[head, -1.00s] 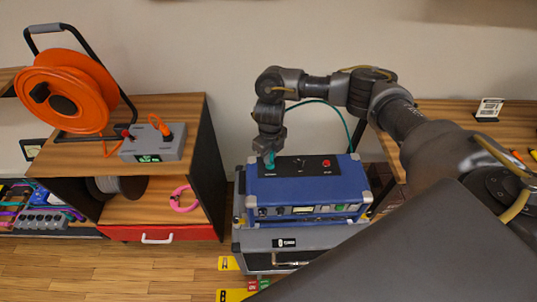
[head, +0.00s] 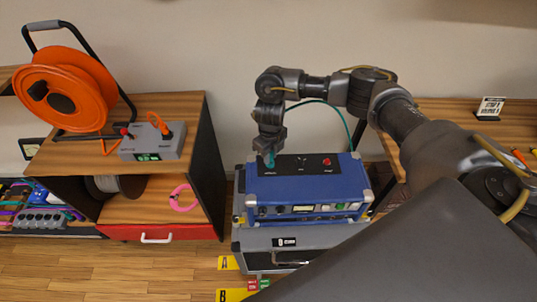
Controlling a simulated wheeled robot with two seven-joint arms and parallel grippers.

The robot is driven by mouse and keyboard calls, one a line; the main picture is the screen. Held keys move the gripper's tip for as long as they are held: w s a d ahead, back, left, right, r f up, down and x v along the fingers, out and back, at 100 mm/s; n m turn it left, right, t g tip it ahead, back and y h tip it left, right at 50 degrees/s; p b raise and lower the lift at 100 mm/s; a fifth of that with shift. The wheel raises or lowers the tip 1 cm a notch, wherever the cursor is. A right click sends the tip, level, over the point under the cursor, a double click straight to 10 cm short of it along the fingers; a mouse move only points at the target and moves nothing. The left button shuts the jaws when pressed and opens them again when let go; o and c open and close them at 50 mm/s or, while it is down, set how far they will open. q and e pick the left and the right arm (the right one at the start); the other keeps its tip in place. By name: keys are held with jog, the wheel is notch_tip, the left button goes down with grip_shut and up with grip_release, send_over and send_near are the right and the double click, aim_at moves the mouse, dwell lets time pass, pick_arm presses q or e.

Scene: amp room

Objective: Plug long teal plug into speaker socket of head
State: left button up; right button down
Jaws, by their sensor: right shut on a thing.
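The blue amp head (head: 320,186) stands on a grey cabinet. Its top has a black panel with a red plug or knob near the right end. My right gripper (head: 269,152) points down over the left end of that panel. It is shut on the long teal plug (head: 270,161), of which only a short part shows below the fingers. The plug's tip meets the panel's left end in the picture; the socket under it is hidden, so I cannot tell how deep it sits. A teal cable (head: 343,118) arcs behind the arm. My left gripper is out of view.
A wooden shelf at left carries an orange cable reel (head: 65,90) and a grey box (head: 152,144) with plugs. The grey cabinet (head: 250,238) supports the head. My right arm covers the lower right.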

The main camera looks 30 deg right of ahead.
jog(key=c, duration=1.2)
grip_release()
jog(key=shift+r, duration=0.1)
jog(key=shift+w+r, duration=0.1)
jog(key=shift+r, duration=0.25)
notch_tip(320, 180, up, 10)
jog(key=shift+f, duration=0.1)
jog(key=shift+a, duration=0.1)
